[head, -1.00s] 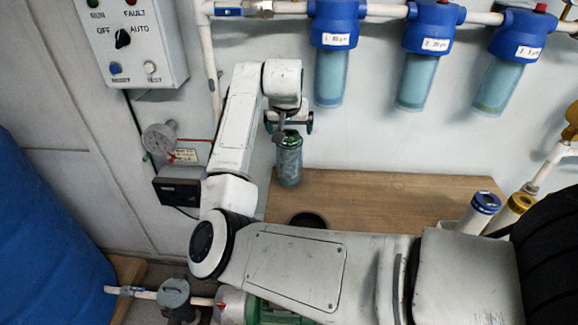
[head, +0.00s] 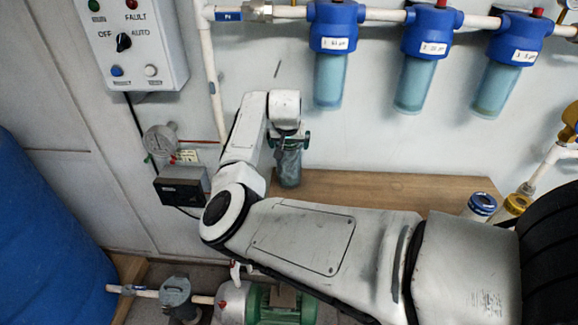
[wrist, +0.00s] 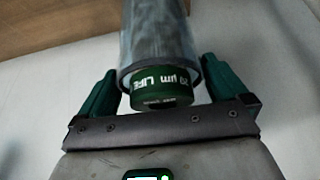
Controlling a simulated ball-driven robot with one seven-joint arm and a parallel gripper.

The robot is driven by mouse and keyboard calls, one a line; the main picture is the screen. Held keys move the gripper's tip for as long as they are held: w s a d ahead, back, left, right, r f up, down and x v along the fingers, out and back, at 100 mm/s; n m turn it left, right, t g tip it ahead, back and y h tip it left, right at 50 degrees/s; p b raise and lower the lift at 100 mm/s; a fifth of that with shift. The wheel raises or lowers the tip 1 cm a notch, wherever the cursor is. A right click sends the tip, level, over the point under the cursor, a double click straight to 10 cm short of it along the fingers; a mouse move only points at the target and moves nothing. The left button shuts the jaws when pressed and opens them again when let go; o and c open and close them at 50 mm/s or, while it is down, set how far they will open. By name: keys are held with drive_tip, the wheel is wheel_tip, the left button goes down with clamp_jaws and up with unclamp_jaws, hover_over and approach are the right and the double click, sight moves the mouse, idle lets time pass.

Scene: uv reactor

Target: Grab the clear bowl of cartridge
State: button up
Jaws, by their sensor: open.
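The clear bowl (head: 289,170) stands upright at the left end of the wooden bench, grey-blue and see-through. In the wrist view the bowl (wrist: 155,30) shows as a cloudy tube with its open rim towards me. A dark green cartridge end cap (wrist: 163,88) with white lettering, including "µm LIFE", shows in the bowl's mouth. My gripper (wrist: 160,66) is open, with one green finger on each side of the rim. I cannot tell whether either finger touches it. In the head view my gripper (head: 289,140) is at the bowl's top.
The wooden bench (head: 385,187) is clear to the bowl's right, up to blue-topped (head: 481,204) and yellow-topped (head: 517,204) cylinders. Blue-headed filter housings (head: 335,28) hang above. A gauge (head: 160,140) and black box (head: 181,187) are on the left.

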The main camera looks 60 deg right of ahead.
drive_tip(key=shift+w+d+f, duration=0.1)
drive_tip(key=shift+d+f, duration=0.05)
drive_tip(key=shift+f, duration=0.25)
drive_tip(key=c, duration=1.2)
drive_tip(key=shift+r, duration=0.1)
drive_tip(key=shift+c, duration=0.6)
drive_tip(key=shift+r, duration=0.1)
